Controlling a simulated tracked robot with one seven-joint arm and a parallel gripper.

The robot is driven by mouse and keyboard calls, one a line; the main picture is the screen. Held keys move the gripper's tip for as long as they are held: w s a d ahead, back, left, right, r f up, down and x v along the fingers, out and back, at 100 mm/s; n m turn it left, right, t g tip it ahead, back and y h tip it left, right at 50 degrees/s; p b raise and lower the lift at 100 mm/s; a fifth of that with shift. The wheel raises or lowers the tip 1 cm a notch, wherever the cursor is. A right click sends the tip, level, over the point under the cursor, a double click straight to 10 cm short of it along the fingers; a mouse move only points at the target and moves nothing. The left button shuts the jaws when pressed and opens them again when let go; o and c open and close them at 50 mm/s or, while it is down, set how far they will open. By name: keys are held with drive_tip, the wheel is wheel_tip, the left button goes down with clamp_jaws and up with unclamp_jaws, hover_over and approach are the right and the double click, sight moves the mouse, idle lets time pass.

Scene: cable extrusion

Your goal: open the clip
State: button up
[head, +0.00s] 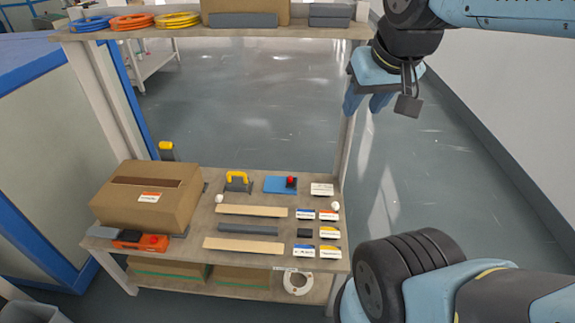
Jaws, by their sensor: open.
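A small dark fixture with a yellow handle (238,181) stands at the back of the workbench. It looks like the clip, but at this size I cannot tell for sure, nor whether it is open or shut. My gripper (366,100) hangs at the upper right, fingers pointing down. It is open and empty, high up and well to the right of the yellow-handled fixture, touching nothing.
An upper shelf (210,32) carries coloured cable coils. A post stands between my gripper and the bench.

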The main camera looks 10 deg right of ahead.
drive_tip(key=shift+o, duration=0.2)
drive_tip(key=shift+w+a, duration=0.1)
drive_tip(key=shift+a, duration=0.15)
drive_tip(key=shift+o, duration=0.3)
drive_tip(key=n+g, duration=0.1)
drive_tip(key=n, duration=0.1)
hover_over(290, 178)
drive_tip(key=s+d, duration=0.1)
drive_tip(key=s, duration=0.4)
wheel_tip(290, 178, down, 49)
drive_tip(key=shift+y, duration=0.3)
drive_tip(key=x, duration=1.3)
drive_tip(key=shift+s+f, duration=0.15)
